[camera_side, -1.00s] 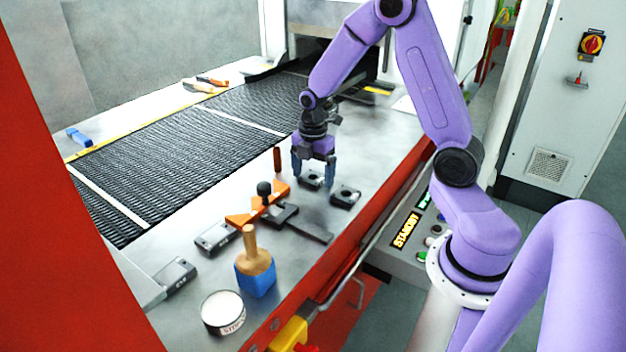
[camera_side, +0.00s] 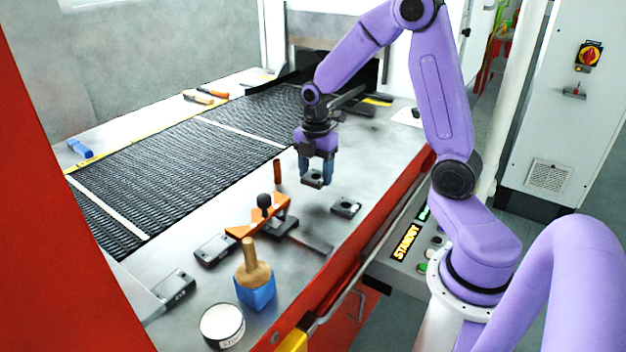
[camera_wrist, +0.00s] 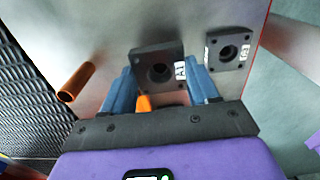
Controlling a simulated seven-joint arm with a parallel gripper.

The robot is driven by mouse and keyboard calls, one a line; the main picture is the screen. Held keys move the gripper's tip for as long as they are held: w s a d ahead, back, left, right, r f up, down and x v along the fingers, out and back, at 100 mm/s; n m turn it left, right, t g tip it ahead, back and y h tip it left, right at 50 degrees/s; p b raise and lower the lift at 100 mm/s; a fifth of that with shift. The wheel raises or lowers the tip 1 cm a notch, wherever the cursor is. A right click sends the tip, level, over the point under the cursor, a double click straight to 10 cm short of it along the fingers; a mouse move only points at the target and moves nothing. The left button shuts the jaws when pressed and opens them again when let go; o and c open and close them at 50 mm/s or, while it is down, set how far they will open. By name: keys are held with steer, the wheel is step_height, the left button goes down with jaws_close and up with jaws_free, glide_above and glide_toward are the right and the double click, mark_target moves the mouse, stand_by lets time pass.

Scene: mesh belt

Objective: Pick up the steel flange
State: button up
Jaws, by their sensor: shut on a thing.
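The steel flange (camera_side: 314,179) is a dark grey square plate with a round central hole. It sits between the two blue fingers of my gripper (camera_side: 316,170), which is shut on it. In the side view it appears held a little above the steel table. In the wrist view the held flange (camera_wrist: 158,66) carries a white label that seems to read A1, and the blue fingers of my gripper (camera_wrist: 158,88) press on its two sides. A second similar flange (camera_side: 345,208) lies on the table to the right; it also shows in the wrist view (camera_wrist: 231,50).
An orange and black fixture (camera_side: 270,215), a copper-coloured tube (camera_side: 277,171), a brush on a blue block (camera_side: 255,285) and a white tin (camera_side: 222,325) stand on the steel table (camera_side: 360,165). The black mesh belt (camera_side: 190,165) runs along the left.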

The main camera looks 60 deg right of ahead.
steer(key=s+a+r, duration=0.3)
steer(key=s+r, duration=0.6)
steer(key=s, duration=0.3)
steer(key=w+a+f+m, duration=0.25)
steer(key=w+m, duration=0.35)
steer(key=m, duration=0.3)
steer(key=w+a+f+m, duration=0.1)
steer(key=w+a+m, duration=0.35)
steer(key=m, duration=0.45)
steer(key=s+d+r, duration=0.3)
steer(key=s+d, duration=0.1)
steer(key=s, duration=0.8)
glide_above(306, 203)
steer(key=s, duration=0.2)
steer(key=shift+m, duration=0.3)
steer(key=f, duration=0.8)
steer(key=shift+w+a, duration=0.1)
steer(key=shift+w, duration=0.15)
steer(key=shift+w+f, duration=0.7)
steer(key=shift+f, duration=1.6)
